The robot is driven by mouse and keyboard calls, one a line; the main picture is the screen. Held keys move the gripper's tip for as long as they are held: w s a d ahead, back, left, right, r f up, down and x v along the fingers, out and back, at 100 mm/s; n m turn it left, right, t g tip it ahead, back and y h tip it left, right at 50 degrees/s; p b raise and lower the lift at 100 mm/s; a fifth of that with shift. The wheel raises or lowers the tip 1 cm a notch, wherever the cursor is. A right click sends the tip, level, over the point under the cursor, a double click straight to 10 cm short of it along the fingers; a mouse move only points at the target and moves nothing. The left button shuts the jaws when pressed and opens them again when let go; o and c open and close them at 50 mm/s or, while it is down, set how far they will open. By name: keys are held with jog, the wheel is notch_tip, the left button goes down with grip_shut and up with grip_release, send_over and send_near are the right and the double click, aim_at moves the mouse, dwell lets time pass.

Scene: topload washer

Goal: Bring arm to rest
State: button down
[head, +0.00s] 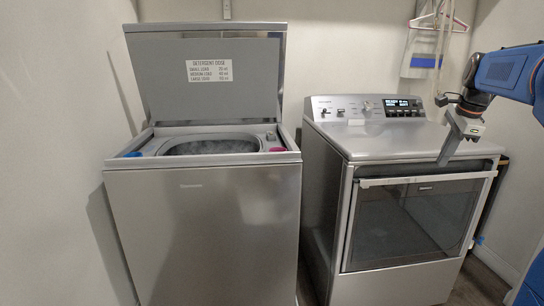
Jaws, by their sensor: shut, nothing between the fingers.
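My gripper (446,158) is at the right of the head view, at the end of my blue arm. It points down in front of the top right part of the dryer (400,140). Its fingers are shut with nothing held. I cannot tell whether the fingertips touch the dryer's front edge. The top-load washer (205,230) stands at the left with its lid (205,95) raised. Its drum opening (210,146) shows, and the inside is mostly hidden.
The dryer's glass door (410,220) looks closed, and its display (402,102) is lit. White hangers (438,22) hang on the back wall. The right wall stands close beside my arm. A narrow gap separates the two machines.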

jog(key=s+a+f+n, duration=0.4)
jog(key=s+a+n, duration=0.2)
jog(key=s+a, duration=0.4)
jog(key=s+a+f+n, duration=0.6)
jog(key=s+f, duration=0.3)
jog(key=s, duration=0.2)
jog(key=s+a+f+n+t, duration=0.1)
jog(key=s+a+f+n, duration=0.6)
jog(key=s+f+n, duration=0.1)
jog(key=s+n, duration=0.1)
jog(key=s, duration=0.1)
jog(key=shift+s+a+f, duration=0.2)
jog(key=shift+s+f, duration=0.15)
